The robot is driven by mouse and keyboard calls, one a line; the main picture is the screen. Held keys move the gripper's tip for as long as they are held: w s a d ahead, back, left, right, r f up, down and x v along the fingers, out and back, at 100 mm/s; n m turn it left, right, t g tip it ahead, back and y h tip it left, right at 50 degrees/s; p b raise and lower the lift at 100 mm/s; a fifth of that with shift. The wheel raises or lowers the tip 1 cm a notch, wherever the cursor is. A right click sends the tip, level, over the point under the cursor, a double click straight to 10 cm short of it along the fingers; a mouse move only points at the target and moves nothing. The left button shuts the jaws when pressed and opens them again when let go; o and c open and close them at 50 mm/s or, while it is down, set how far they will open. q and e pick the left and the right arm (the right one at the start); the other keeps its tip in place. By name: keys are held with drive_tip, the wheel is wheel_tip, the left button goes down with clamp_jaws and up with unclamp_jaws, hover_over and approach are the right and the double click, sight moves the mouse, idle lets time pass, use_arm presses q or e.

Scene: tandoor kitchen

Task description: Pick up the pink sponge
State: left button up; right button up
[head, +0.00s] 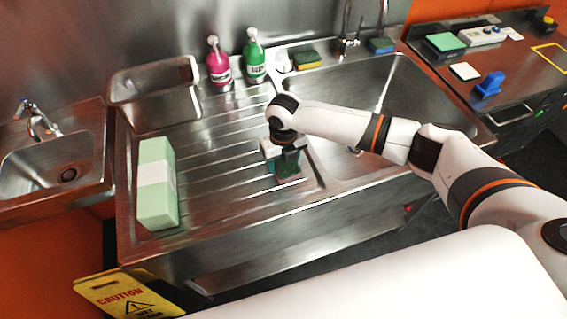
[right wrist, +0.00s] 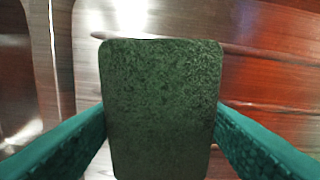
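My right gripper (head: 287,166) points down at the drainboard, left of the large sink bowl. In the right wrist view, a sponge (right wrist: 160,105) with a dark green scouring face fills the space between the teal fingers. Both fingers meet its side edges. No pink shows on it; its lower part is hidden from this angle. In the head view, it is mostly hidden by the fingers, and I cannot tell whether it touches the drainboard. My left gripper is out of view.
Pink (head: 218,64) and green (head: 254,60) bottles and a yellow-green sponge (head: 306,60) stand at the back. A blue sponge (head: 381,45) lies by the tap. The large bowl (head: 410,90) is empty.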

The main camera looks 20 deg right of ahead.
sight(283, 161)
drive_tip(key=c, duration=0.3)
drive_tip(key=shift+c, duration=0.2)
drive_tip(key=shift+r, duration=0.1)
wheel_tip(283, 161, up, 9)
drive_tip(key=shift+b, duration=1.25)
drive_tip(key=shift+r, duration=0.45)
